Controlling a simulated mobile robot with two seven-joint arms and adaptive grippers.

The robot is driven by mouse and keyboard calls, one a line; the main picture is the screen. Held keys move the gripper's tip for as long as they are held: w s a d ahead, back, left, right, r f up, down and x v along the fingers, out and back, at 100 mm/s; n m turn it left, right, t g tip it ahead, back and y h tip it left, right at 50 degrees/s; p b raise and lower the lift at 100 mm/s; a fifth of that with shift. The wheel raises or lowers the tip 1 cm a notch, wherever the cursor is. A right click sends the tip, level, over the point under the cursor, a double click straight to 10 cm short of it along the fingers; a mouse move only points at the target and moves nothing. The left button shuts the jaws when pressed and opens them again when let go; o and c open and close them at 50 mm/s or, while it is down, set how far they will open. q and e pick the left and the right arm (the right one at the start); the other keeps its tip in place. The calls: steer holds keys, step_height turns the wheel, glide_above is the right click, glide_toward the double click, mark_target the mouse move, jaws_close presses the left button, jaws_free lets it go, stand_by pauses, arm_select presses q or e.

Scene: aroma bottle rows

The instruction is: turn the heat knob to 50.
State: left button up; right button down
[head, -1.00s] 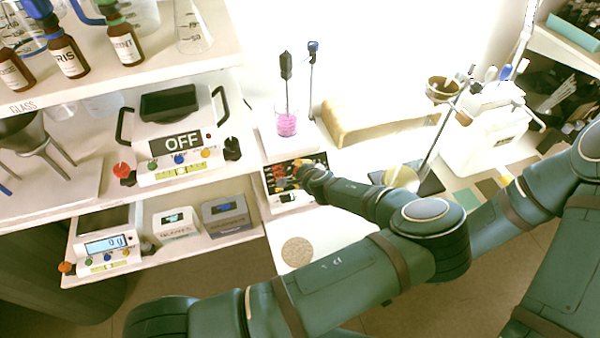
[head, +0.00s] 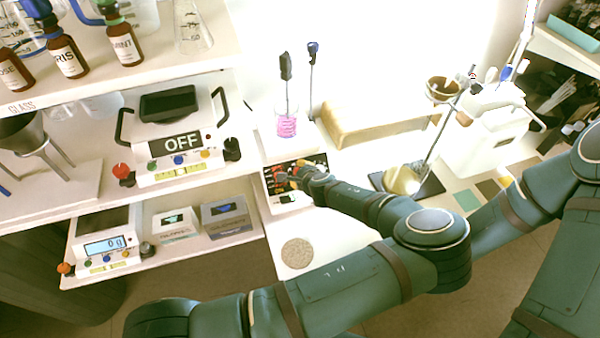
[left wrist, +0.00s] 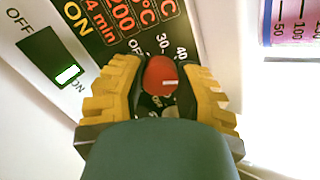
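The heat knob (left wrist: 158,76) is red with a white mark that points to the right in the left wrist view. Printed OFF, 30 and 40 show around its far side; the other marks are hidden. My left gripper (left wrist: 161,72) has one yellow ribbed finger on each side of the knob, close against it, and appears shut on it. In the head view my left gripper (head: 297,174) is at the black front panel (head: 318,161) of the white hotplate. My right gripper is not in view.
A beaker of pink liquid (head: 286,124) stands on the hotplate with a probe in it. A switch (left wrist: 55,62) is left of the knob, lit near ON.

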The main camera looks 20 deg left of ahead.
arm_select(q)
steer(key=shift+o, duration=0.9)
steer(key=shift+a, duration=0.2)
steer(key=shift+d, duration=0.1)
steer(key=shift+r, duration=0.15)
step_height(320, 180, up, 10)
steer(key=shift+f, duration=0.15)
